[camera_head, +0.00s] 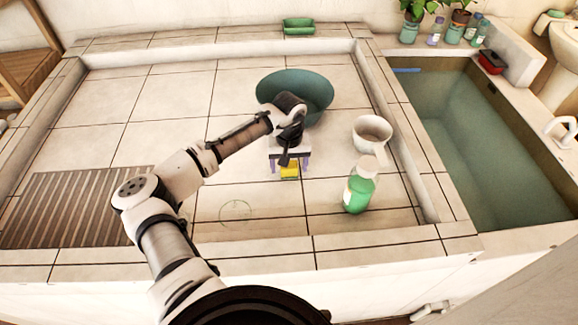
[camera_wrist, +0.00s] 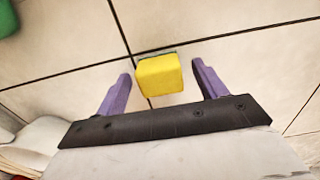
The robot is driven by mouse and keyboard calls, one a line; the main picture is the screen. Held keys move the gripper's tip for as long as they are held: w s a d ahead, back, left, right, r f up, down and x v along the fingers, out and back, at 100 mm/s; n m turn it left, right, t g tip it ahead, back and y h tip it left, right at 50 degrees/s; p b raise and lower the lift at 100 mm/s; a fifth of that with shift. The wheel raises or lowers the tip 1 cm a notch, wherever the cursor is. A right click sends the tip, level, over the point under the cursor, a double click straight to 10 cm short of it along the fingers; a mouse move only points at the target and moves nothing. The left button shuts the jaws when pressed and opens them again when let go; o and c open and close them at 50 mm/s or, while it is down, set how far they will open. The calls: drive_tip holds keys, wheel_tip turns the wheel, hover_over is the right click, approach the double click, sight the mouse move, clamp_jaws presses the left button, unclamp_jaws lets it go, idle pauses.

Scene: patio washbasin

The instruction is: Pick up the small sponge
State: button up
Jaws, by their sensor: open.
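The small sponge is a yellow block with a thin dark layer at its far edge. It lies on the tiled counter; in the wrist view the sponge (camera_wrist: 160,75) sits between the two purple fingers, with a visible gap on each side. In the head view the sponge (camera_head: 290,172) shows just below my gripper (camera_head: 290,165). In the wrist view my gripper (camera_wrist: 160,88) is open, its fingers apart and pointing towards the tiles. The sponge's near side is partly hidden by the gripper in the head view.
A dark green bowl (camera_head: 312,84) stands behind my gripper. A white cup (camera_head: 369,137) and a green bottle (camera_head: 358,189) stand to the right. A slatted panel (camera_head: 70,205) lies at left, a green dish (camera_head: 298,26) at the back, and a deep basin (camera_head: 470,150) at right.

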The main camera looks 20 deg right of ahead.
drive_tip(key=shift+f, duration=0.25)
drive_tip(key=c, duration=1.1)
drive_tip(key=shift+o, duration=0.2)
drive_tip(key=shift+r, duration=0.1)
wheel_tip(320, 180, up, 20)
drive_tip(key=b, duration=0.3)
drive_tip(key=o, duration=0.3)
drive_tip(key=shift+c, duration=0.9)
drive_tip(key=shift+w, duration=0.1)
